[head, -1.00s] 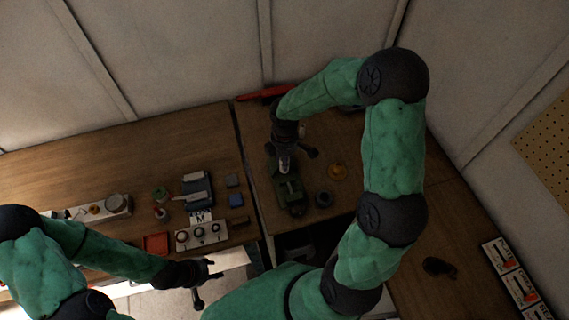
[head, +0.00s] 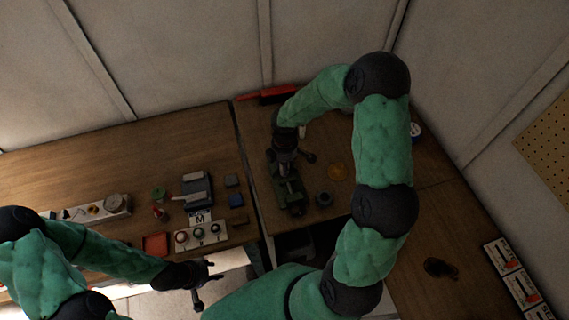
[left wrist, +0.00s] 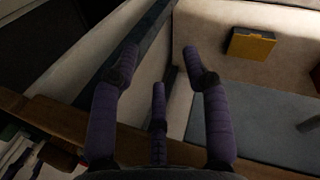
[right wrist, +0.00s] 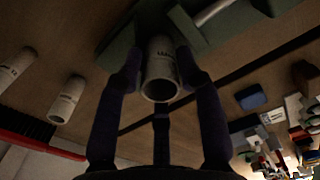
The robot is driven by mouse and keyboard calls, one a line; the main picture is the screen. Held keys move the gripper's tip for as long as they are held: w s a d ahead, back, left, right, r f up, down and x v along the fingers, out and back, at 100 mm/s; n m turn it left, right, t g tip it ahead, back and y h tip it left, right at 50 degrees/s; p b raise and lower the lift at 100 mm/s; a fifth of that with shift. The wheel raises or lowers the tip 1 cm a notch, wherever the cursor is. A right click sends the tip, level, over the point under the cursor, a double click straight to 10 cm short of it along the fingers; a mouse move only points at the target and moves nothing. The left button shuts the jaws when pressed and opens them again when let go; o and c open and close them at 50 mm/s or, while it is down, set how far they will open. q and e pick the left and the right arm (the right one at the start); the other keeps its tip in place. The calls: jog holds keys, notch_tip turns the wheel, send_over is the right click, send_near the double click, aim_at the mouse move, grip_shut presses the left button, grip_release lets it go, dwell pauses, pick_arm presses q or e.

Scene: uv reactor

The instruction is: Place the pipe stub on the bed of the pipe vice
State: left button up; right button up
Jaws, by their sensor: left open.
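The pipe stub (right wrist: 161,72) is a pale, hollow cylinder with dark lettering in the right wrist view. My right gripper (right wrist: 160,62) has its fingers on both sides of it and appears shut on it. The green pipe vice (head: 291,190) is under my right gripper (head: 284,158) in the head view. In the right wrist view, green vice parts (right wrist: 120,48) lie around the stub's far end. Whether the stub touches the bed cannot be told. My left gripper (head: 208,273) is open and empty; the left wrist view shows its fingers (left wrist: 160,75) spread.
The left bench holds a button panel (head: 201,235) and small blocks.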

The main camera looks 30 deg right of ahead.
jog(key=shift+o, duration=0.4)
jog(key=shift+r, duration=0.15)
jog(key=shift+r, duration=0.35)
notch_tip(320, 180, up, 11)
jog(key=p, duration=0.1)
jog(key=shift+r+p, duration=0.2)
jog(key=shift+p, duration=0.1)
dwell(0.8)
